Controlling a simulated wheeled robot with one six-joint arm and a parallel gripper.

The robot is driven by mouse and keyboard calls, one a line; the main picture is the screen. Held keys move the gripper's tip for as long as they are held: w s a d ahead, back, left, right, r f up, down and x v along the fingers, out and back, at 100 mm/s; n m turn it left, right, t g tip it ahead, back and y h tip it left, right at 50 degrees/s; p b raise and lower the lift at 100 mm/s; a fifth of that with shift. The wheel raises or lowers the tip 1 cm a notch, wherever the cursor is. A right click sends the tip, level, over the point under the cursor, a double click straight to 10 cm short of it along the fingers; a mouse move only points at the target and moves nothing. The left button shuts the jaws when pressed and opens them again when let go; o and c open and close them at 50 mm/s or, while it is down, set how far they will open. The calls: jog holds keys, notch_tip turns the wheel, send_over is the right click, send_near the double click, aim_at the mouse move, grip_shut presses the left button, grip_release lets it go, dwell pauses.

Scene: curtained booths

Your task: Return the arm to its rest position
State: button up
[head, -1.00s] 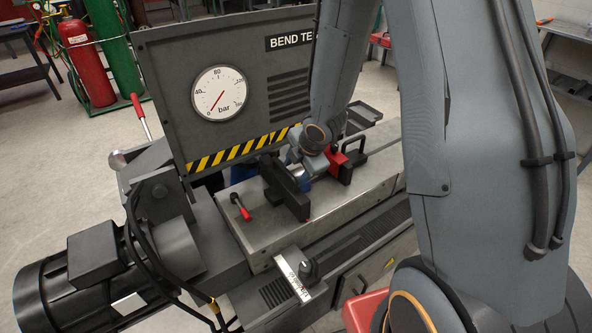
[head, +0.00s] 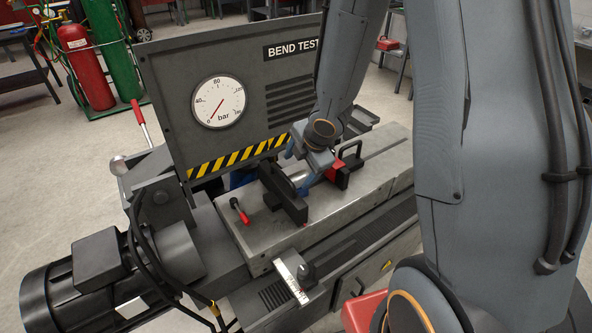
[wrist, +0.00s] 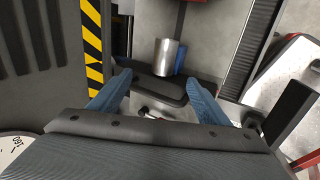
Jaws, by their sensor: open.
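My arm reaches down over the bend test machine (head: 250,112) in the head view. My gripper (head: 303,172) is above the machine's bed, near the black upright block (head: 283,193). In the wrist view its two blue fingers (wrist: 155,100) are spread apart with nothing held between them. A grey metal cylinder (wrist: 168,57) lies beyond the fingertips, close to a black block (wrist: 155,84). In the head view the cylinder is partly hidden by my gripper.
The panel carries a pressure gauge (head: 218,103) and a yellow-black stripe (head: 236,155). A red-handled lever (head: 239,210) and a red clamp (head: 343,170) stand on the bed. A motor (head: 84,282) is at the lower left.

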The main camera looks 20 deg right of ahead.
jog(key=s+d+r+m+g+h, duration=0.25)
jog(key=s+d+r+m, duration=0.25)
jog(key=s+r+m, duration=0.55)
jog(key=s+a+m+g, duration=0.2)
jog(key=s+a+m, duration=0.2)
jog(key=s+m, duration=0.6)
jog(key=shift+r+m+y, duration=0.2)
jog(key=shift+m+y, duration=0.25)
jog(key=shift+m, duration=0.1)
jog(key=shift+s+a+g, duration=0.1)
jog(key=shift+g, duration=0.15)
jog(key=shift+c, duration=0.4)
